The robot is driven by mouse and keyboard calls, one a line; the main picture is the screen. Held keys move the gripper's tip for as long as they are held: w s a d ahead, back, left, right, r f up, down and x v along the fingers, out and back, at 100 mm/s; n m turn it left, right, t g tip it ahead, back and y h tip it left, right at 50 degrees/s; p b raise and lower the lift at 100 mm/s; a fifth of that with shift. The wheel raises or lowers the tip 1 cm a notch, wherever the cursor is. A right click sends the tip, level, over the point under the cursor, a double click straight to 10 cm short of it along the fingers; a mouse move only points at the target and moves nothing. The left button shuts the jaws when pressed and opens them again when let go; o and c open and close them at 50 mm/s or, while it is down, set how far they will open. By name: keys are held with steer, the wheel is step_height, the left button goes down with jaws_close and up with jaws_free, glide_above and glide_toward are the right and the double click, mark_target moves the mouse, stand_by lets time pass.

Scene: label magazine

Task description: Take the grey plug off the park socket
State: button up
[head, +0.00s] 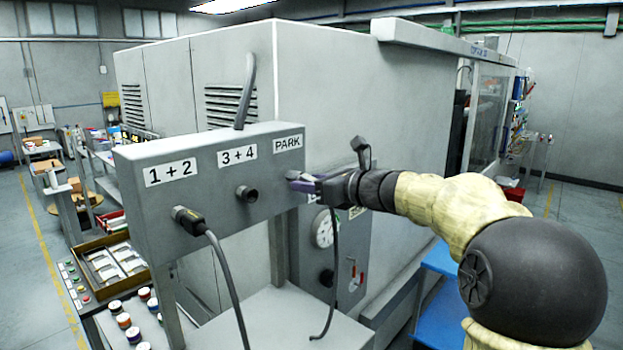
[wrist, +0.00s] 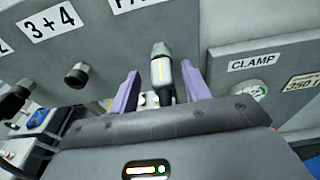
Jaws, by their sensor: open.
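In the head view only a bit of the plug (head: 293,175) shows, and my gripper (head: 304,184) hides the rest. Its dark cable (head: 334,270) hangs below. In the wrist view the purple fingers of my gripper (wrist: 160,70) are open, one on each side of the plug, with gaps showing on both sides.
A dark plug with a cable (head: 188,219) sits at the 1+2 socket. The 3+4 socket (head: 247,194) is empty. A pale ledge (head: 285,325) lies beneath the panel.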

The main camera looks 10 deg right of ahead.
steer(key=shift+d, duration=0.4)
steer(key=shift+c, duration=0.5)
steer(key=shift+s+a, duration=0.15)
jaws_close()
steer(key=shift+s, duration=0.15)
steer(key=shift+f+b+v, duration=0.15)
steer(key=shift+b+v, duration=0.2)
steer(key=shift+v, duration=0.75)
steer(key=shift+f+b+v, duration=0.15)
steer(key=shift+b+v, duration=0.15)
steer(key=shift+v, duration=0.8)
